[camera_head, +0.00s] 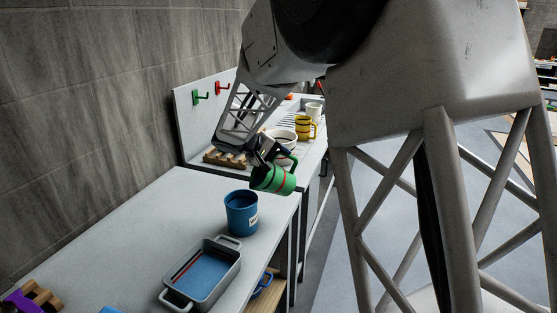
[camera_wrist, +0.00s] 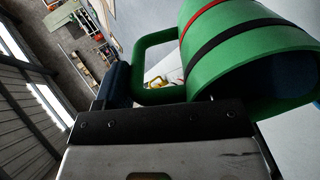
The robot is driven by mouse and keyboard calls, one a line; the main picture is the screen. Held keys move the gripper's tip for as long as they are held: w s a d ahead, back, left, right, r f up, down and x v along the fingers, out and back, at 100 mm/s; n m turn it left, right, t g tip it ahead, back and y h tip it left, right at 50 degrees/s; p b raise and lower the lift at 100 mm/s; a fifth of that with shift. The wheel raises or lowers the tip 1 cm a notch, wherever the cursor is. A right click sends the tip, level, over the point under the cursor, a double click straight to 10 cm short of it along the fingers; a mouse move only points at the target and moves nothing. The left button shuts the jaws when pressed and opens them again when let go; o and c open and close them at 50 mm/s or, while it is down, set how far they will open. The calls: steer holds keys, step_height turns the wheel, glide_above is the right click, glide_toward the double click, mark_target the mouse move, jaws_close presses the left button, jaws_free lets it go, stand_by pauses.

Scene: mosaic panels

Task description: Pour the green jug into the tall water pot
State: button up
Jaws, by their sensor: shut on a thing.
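The green jug (camera_head: 275,181), with a red band and a dark band, is held by its handle in my gripper (camera_head: 268,155). It is tilted in the air, its mouth toward the lower left, just above and right of the blue pot's rim in the head view. The blue pot (camera_head: 240,217), a round upright vessel with a small pale label, stands on the grey counter; it appears to be the tall water pot.
A grey tray (camera_head: 207,272) with a blue inside and handles lies in front of the pot on the counter (camera_head: 130,235). Behind are a wooden rack (camera_head: 225,158), a white bowl (camera_head: 283,140), a yellow mug (camera_head: 304,128) and a white cup (camera_head: 314,111).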

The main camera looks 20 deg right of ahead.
steer(key=shift+d+f+y, duration=0.1)
steer(key=shift+d+y, duration=0.05)
steer(key=shift+y, duration=0.15)
stand_by(0.5)
steer(key=shift+d+f+y, duration=0.55)
steer(key=shift+f+y, duration=0.15)
steer(key=shift+d+f+y, duration=0.5)
steer(key=shift+f+y, duration=0.2)
steer(key=d+f+y, duration=0.7)
steer(key=f, duration=0.1)
steer(key=shift+y, duration=0.3)
stand_by(0.4)
steer(key=shift+f, duration=0.1)
stand_by(0.4)
steer(key=shift+r, duration=2)
